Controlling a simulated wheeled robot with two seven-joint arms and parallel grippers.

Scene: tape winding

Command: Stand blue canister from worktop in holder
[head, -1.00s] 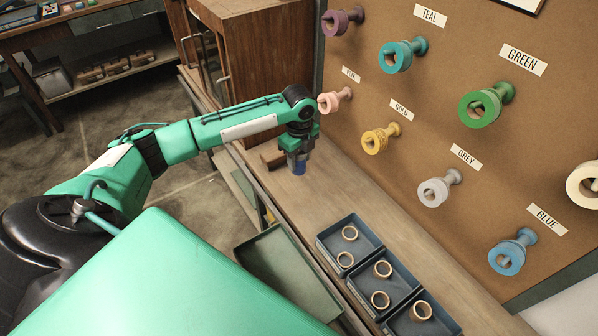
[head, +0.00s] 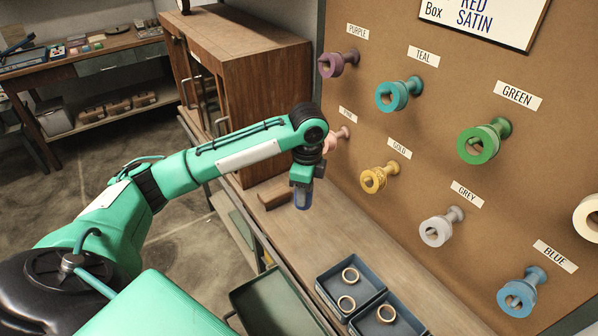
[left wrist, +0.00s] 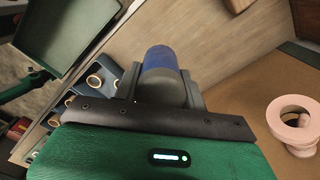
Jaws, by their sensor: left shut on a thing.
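My left gripper (head: 301,186) is shut on the blue canister (head: 302,201), which hangs below the fingers, roughly upright, over the worktop (head: 350,235). I cannot tell whether its base touches the worktop. In the left wrist view the canister (left wrist: 160,62) sits between the grey fingers (left wrist: 162,92), with its blue end pointing away from the palm. A brown wooden block (head: 275,192) lies on the worktop just left of the canister; I cannot tell whether it is the holder. My right gripper is not in view.
Dark trays (head: 327,271) with tan rings stand nearer on the worktop. A pegboard (head: 440,110) with coloured tape rolls on pegs rises at the right. A wooden cabinet (head: 270,90) stands behind the gripper. The worktop between canister and trays is clear.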

